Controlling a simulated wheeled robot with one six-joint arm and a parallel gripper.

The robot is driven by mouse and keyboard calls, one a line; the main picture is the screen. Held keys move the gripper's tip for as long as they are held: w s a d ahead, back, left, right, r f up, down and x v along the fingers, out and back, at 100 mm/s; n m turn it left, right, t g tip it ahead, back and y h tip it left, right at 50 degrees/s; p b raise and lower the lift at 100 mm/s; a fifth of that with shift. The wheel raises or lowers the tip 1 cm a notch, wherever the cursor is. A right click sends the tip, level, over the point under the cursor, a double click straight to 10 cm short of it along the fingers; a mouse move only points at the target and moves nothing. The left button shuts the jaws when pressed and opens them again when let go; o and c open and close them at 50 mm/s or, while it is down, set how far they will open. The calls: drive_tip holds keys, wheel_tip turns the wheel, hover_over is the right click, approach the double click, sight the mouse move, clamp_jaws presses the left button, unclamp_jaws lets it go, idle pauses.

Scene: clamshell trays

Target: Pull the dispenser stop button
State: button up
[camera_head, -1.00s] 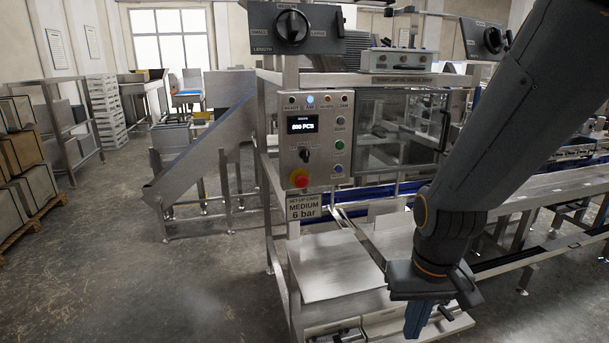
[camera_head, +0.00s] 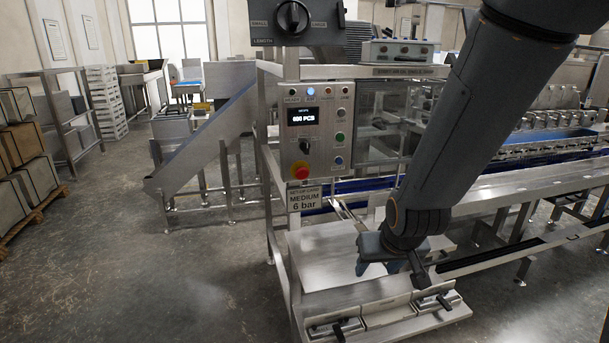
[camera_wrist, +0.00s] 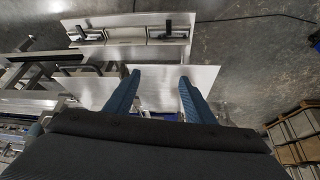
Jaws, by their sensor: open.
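A red button with a yellow collar (camera_head: 300,171) sits at the lower left of the grey control panel (camera_head: 322,150) in the head view. It looks like the stop button; whether it is pressed in or out cannot be told. My gripper (camera_head: 388,266) is right of and below the button, apart from it, above the steel shelf at the machine's front. In the wrist view my gripper (camera_wrist: 156,92) shows two blue fingers spread apart with nothing between them. The button is not visible in the wrist view.
A steel shelf (camera_head: 325,245) juts out below the panel. Two black-handled clamps (camera_head: 335,328) are on the lower plate. A setup card (camera_head: 303,197) hangs under the button. A sloped chute (camera_head: 205,140) stands left. Floor in front-left is clear.

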drive_tip(key=w+a+r+t, duration=0.2)
drive_tip(key=w+a+t, duration=0.15)
drive_tip(key=w, duration=0.35)
drive_tip(key=n+t+y+p, duration=0.2)
drive_tip(key=t+y, duration=0.2)
drive_tip(key=t, duration=0.4)
approach(303, 173)
drive_tip(key=p+x, duration=0.2)
drive_tip(key=x, duration=0.6)
